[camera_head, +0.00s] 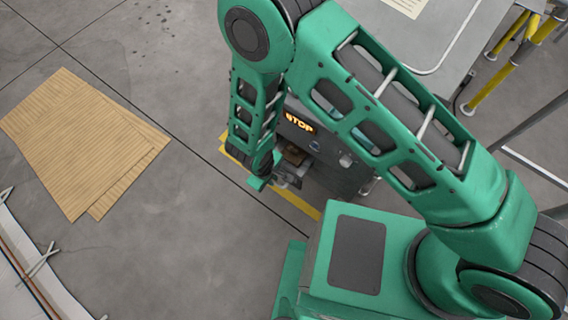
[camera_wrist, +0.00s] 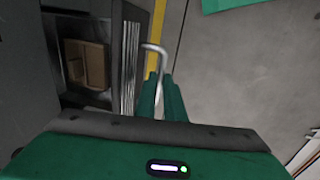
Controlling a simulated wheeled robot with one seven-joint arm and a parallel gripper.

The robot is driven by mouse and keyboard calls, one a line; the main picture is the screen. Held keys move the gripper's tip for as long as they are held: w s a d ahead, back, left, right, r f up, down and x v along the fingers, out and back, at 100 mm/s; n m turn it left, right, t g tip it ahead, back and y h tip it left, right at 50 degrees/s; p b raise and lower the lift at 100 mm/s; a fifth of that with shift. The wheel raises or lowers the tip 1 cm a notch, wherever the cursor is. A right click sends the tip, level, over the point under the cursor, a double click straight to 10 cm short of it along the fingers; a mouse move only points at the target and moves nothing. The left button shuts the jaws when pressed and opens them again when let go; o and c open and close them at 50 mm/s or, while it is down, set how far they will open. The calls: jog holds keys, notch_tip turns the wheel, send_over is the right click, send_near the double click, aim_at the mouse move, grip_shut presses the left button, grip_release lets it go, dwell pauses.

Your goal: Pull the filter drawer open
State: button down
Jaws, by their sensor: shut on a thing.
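The dark grey machine (camera_head: 325,158) with a lit "STOP" sign stands below my arm in the head view. In the wrist view, the drawer front (camera_wrist: 130,60) has a ribbed metallic face, with a pale bent bar handle (camera_wrist: 154,47) beside it. My gripper (camera_wrist: 161,78) is shut on the handle, its two green fingers close together around the bar's lower end. In the head view my gripper (camera_head: 262,180) is low at the machine's front left. The fingers partly hide the handle.
A brown box-like thing (camera_wrist: 86,64) sits in a dark opening left of the ribbed front. A yellow floor stripe (camera_head: 300,205) runs past the machine. Flat cardboard sheets (camera_head: 85,140) lie at the left. Grey floor between them is clear.

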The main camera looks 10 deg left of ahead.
jog(key=s, duration=0.1)
jog(key=s+a, duration=0.1)
jog(key=s, duration=0.1)
jog(key=s+a, duration=0.1)
jog(key=s, duration=0.1)
jog(key=c, duration=1.8)
grip_release()
jog(key=shift+c, duration=0.2)
jog(key=shift+r, duration=0.1)
notch_tip(320, 180, up, 10)
jog(key=s, duration=0.1)
jog(key=shift+s+a+r, duration=0.25)
jog(key=shift+s+a, duration=0.05)
jog(key=shift+a, duration=0.05)
